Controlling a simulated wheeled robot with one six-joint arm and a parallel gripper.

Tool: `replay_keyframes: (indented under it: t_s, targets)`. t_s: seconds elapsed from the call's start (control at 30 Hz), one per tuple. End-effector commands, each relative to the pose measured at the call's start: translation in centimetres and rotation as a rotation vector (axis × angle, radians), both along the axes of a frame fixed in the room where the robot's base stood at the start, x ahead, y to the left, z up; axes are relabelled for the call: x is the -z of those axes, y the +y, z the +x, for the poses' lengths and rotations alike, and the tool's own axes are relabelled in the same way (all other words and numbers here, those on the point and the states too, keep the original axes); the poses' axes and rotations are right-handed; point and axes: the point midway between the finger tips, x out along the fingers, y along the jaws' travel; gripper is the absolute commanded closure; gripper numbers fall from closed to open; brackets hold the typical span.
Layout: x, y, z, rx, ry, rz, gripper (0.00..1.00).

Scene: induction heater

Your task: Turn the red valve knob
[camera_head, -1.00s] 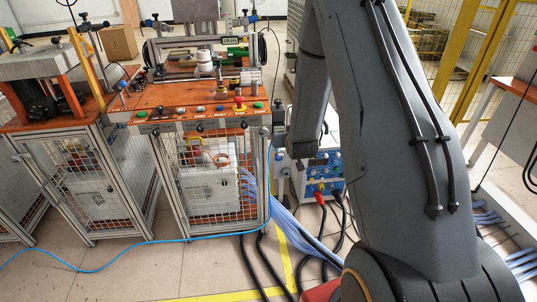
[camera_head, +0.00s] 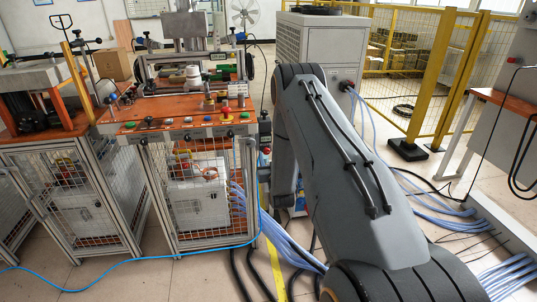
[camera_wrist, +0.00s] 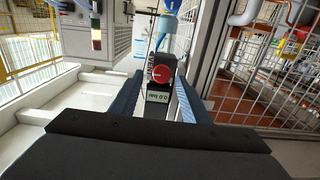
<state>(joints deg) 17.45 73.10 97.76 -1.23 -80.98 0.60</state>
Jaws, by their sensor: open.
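The red valve knob (camera_wrist: 162,73) is a round red dial on a dark body, near the middle of the wrist view. A small pale label with dark digits (camera_wrist: 158,97) sits just below it in the picture. My gripper (camera_wrist: 159,82) is open. Its two dark blue-grey fingers lie left and right of the knob in the picture, with a gap on each side. I cannot tell how far the tips are from the knob in depth. In the head view my arm hides most of the gripper. A small red spot (camera_head: 267,151) beside the cabinet may be the knob.
A wire-mesh cabinet (camera_head: 205,215) with an orange top and several buttons stands left of my arm. Its mesh side (camera_wrist: 275,75) is close on the right in the wrist view. Blue hoses (camera_head: 290,245) run over the floor. A yellow fence (camera_head: 420,85) stands at back right.

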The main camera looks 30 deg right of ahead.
Motion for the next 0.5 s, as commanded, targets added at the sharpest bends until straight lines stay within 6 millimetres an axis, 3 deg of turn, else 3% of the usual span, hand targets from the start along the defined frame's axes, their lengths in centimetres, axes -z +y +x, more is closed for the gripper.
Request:
replay_keyframes:
  t_s: [0.2,0.5]
  targets:
    - [0.1,-0.3,2.0,-0.003,0.002,0.001,0.58]
    - [0.1,-0.4,2.2,-0.003,0.002,0.001,0.58]
